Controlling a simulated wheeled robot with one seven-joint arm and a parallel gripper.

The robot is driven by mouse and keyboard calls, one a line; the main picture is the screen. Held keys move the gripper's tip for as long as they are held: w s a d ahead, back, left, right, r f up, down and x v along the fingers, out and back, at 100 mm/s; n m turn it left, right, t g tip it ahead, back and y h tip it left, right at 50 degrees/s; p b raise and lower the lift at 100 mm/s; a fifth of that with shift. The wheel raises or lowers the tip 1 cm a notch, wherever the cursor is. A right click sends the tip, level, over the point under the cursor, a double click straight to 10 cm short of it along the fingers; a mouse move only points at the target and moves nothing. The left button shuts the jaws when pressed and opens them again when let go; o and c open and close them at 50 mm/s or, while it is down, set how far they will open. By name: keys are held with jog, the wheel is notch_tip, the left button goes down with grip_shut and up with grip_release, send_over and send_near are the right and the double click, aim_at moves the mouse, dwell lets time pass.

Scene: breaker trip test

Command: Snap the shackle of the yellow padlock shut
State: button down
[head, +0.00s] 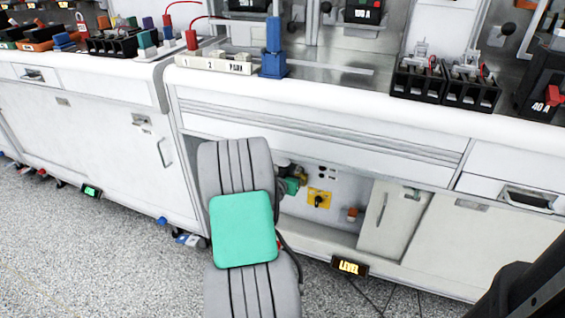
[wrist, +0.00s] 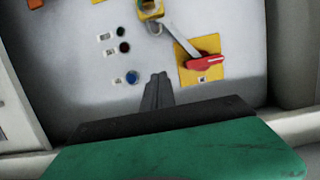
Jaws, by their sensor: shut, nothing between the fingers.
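The yellow padlock (wrist: 150,9) is at the top edge of the wrist view, partly cut off. Its grey shackle (wrist: 155,27) curves out below the body; I cannot tell how far it is seated. My gripper (wrist: 158,80) is shut and empty, with its fingertips below the padlock and apart from it in the picture. In the head view my green gripper body (head: 291,186) is inside the open bay under the bench, mostly behind my arm. I cannot make out the padlock there.
A yellow plate (wrist: 183,76) with a red-ended lever (wrist: 206,62) is right of the fingertips. A blue button (wrist: 132,77) is to their left. The bay has a side wall at left and a cabinet door (head: 393,218) at right in the head view.

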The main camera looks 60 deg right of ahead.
jog(key=b, duration=0.3)
send_over(299, 167)
jog(key=s+a, duration=0.1)
jog(key=a, duration=0.1)
notch_tip(299, 167, down, 3)
notch_tip(299, 167, down, 3)
jog(key=shift+r+b, duration=0.1)
jog(key=shift+b, duration=0.45)
jog(key=shift+f, duration=0.3)
